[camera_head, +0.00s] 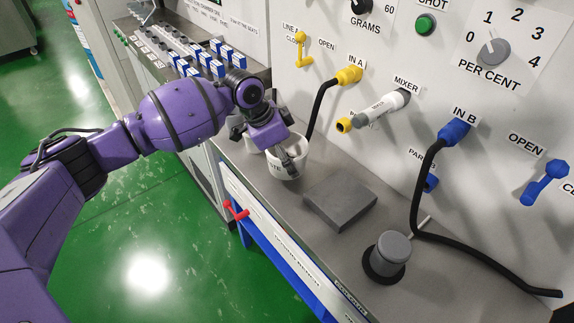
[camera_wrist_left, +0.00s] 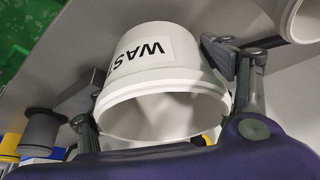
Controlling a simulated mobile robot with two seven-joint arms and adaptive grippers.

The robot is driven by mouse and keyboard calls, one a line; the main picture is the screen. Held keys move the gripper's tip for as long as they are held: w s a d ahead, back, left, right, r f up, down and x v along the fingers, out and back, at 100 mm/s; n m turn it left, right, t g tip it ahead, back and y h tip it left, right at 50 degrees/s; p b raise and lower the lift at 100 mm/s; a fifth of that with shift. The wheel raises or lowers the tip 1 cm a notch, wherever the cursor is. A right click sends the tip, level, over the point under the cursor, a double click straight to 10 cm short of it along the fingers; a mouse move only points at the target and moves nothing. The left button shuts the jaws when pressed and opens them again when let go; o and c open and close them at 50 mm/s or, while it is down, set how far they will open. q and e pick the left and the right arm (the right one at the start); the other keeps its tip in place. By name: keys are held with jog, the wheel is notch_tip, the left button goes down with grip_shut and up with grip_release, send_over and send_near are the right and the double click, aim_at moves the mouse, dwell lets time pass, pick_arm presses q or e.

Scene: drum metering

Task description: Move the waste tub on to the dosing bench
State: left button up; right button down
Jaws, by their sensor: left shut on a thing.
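The waste tub (camera_head: 285,171) is a white round tub with a dark-lettered label, at the middle of the head view over the grey dosing bench (camera_head: 318,165). I cannot tell whether its base touches the bench. My left gripper (camera_head: 290,158) reaches down to its rim and is shut on it. In the left wrist view the tub (camera_wrist_left: 165,75) shows its label and open mouth, with a grey finger of the gripper (camera_wrist_left: 160,95) at each side. My right gripper is in neither view.
A second white tub (camera_head: 254,142) stands just behind the waste tub. A grey flat block (camera_head: 340,202) and a grey cylinder on a black base (camera_head: 393,249) are to the right. A black hose (camera_head: 417,190) runs along the panel. A red handle (camera_head: 236,210) is at the front.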

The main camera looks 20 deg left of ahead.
pick_arm(q)
jog(key=shift+f, duration=1.5)
jog(key=shift+f, duration=0.2)
jog(key=o, duration=1.3)
jog(key=shift+c, duration=0.2)
jog(key=v, duration=1.2)
jog(key=shift+d+r+p, duration=0.1)
jog(key=shift+r+p, duration=0.1)
jog(key=shift+p, duration=0.1)
